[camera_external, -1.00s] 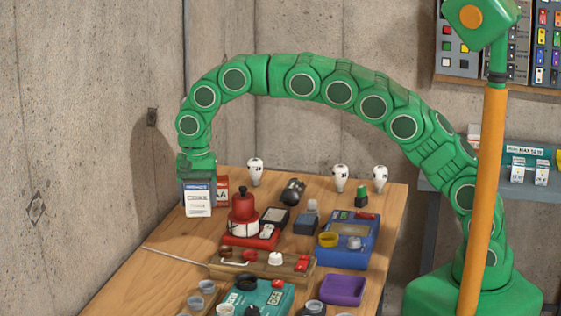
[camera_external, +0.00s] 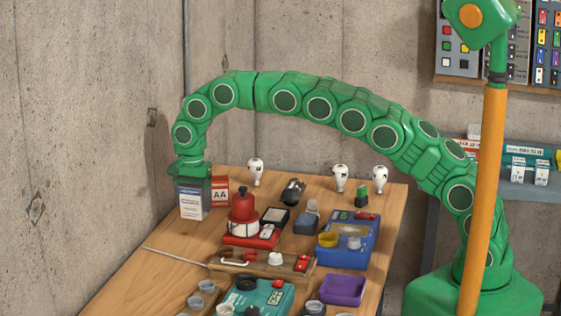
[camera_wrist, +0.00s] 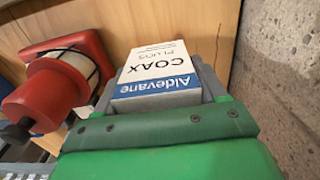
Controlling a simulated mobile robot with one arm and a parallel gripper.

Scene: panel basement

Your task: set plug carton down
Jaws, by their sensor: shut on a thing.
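The plug carton is a white box with a blue band lettered "Aldevane COAX PLUGS" (camera_wrist: 158,75). In the external view the carton (camera_external: 191,203) is upright at the table's far left, close to the wall side. My gripper (camera_external: 190,181) points down and is shut on its upper part. In the wrist view the carton sits between the jaws of my gripper (camera_wrist: 160,98). I cannot tell whether its base touches the wood.
A red AA box (camera_external: 220,191) stands just right of the carton. A red bell-shaped device (camera_external: 243,205) is nearer the front right. Bulbs and a blue meter (camera_external: 347,250) stand farther right. Bare table (camera_external: 170,240) lies in front; concrete wall (camera_external: 90,150) is left.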

